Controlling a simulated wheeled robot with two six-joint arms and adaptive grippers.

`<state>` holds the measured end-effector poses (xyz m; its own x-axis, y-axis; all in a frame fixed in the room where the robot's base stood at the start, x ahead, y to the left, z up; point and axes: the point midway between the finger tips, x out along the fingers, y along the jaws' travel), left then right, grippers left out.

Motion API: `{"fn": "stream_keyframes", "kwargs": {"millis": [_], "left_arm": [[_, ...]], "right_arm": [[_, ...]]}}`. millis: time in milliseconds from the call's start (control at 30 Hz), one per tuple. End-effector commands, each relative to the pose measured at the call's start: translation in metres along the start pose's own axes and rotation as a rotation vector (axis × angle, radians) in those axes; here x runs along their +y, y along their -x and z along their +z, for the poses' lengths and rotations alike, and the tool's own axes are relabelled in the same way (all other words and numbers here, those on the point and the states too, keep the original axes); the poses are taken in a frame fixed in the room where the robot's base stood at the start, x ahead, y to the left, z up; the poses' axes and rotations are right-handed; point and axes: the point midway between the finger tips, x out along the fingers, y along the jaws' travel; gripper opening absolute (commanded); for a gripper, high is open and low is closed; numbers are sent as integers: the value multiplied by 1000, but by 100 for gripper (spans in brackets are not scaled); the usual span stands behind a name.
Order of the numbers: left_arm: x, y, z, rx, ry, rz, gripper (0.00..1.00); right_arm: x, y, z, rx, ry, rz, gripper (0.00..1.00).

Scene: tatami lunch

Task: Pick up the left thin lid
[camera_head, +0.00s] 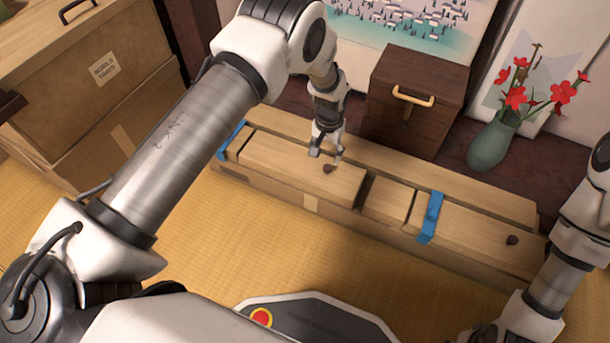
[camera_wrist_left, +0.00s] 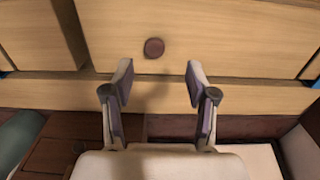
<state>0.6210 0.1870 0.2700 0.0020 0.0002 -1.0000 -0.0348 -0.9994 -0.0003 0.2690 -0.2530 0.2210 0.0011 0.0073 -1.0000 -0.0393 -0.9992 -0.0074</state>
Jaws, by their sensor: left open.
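The left thin lid (camera_head: 290,168) is a pale wooden board with a small dark round knob (camera_head: 328,168), lying in the top of a long, low wooden box. My left gripper (camera_head: 327,154) is open and empty just above this lid, at its back edge near the knob. In the left wrist view the knob (camera_wrist_left: 154,48) sits beyond and between the two spread fingertips (camera_wrist_left: 159,80), apart from them. The lid's surface (camera_wrist_left: 230,38) fills the upper middle there. My right arm shows at the right edge, but its gripper is not visible.
Blue straps (camera_head: 431,217) cross the box, and a second knobbed lid (camera_head: 470,233) lies to the right. Behind stand a dark wooden chest (camera_head: 412,85) and a green vase (camera_head: 490,146) with red flowers. Tatami (camera_head: 270,235) in front is clear.

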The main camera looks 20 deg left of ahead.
Motion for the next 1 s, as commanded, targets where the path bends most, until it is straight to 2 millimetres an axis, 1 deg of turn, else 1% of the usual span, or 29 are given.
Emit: {"fn": "stream_keyframes", "kwargs": {"millis": [33,167,233,333,400,467,667,767,800,833,1000], "left_arm": [[0,-10,0,-1,0,0,57],[1,-26,0,-2,0,0,57],[4,-36,0,-2,0,0,57],[8,-57,-2,-2,0,0,57],[8,-67,-2,-3,1,0,57],[8,-72,-2,-3,1,0,57],[8,-69,-2,-2,1,0,57],[8,-69,-2,-2,1,0,26],[8,-69,-2,-2,1,0,11],[8,-70,-2,-2,1,0,1],[8,-69,-2,-2,1,0,0]], "right_arm": [[0,-6,0,1,-1,0,40],[0,-15,0,1,-2,0,40],[0,-24,-1,2,-4,0,40],[1,-42,-2,4,-7,1,40],[1,-49,-2,5,-9,1,40],[1,-51,-2,6,-10,1,40],[1,-47,-3,7,-10,1,40],[1,-47,-2,7,-10,1,40],[1,-47,-2,6,-10,1,40],[1,-47,-2,6,-10,1,40],[1,-48,-2,6,-10,1,40]]}}
